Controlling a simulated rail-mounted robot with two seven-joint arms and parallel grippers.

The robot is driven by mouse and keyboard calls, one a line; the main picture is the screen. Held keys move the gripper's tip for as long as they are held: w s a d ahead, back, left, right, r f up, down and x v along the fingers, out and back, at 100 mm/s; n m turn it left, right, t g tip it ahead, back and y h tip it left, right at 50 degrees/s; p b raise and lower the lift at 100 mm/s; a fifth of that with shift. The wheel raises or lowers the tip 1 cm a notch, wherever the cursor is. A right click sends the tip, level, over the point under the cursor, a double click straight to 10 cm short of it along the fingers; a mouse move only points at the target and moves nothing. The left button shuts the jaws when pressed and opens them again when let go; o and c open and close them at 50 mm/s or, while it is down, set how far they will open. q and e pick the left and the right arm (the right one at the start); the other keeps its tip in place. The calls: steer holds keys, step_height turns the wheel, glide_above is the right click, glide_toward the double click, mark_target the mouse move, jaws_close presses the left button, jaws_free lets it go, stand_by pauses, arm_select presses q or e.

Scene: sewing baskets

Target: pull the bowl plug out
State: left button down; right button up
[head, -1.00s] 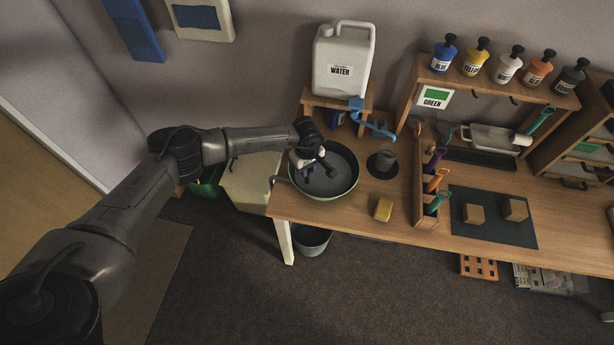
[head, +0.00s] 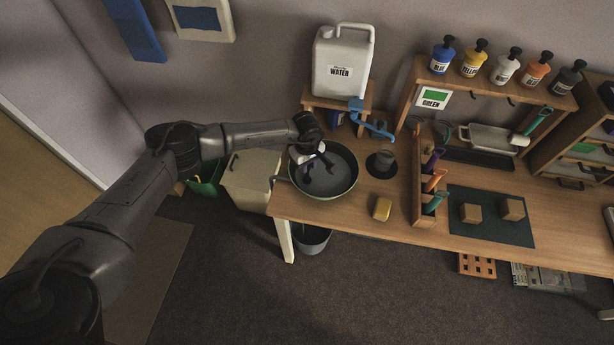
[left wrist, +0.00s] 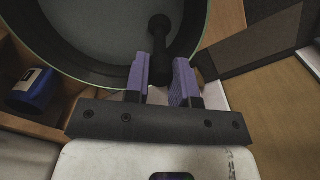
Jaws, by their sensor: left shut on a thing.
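The bowl (head: 341,184) is a round, dark basin with a pale green rim at the left end of the bench. Its rim and inside also fill the top of the left wrist view (left wrist: 68,60). My left gripper (head: 311,170) reaches over the bowl's left part; its purple fingers show in the left wrist view (left wrist: 160,82). It is shut on the black bowl plug (left wrist: 159,28), a dark stem with a round knob at its end. The plug is small and dark in the head view (head: 329,165). I cannot tell whether its lower end is clear of the drain. My right gripper is not in view.
A white water jug (head: 341,60) on a stand with a blue spout (head: 376,130) is behind the bowl. A bucket (head: 311,241) stands below the bench.

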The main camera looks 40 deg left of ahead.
arm_select(q)
steer(key=shift+r, duration=0.1)
steer(key=shift+r+p, duration=1.1)
steer(key=shift+r, duration=0.85)
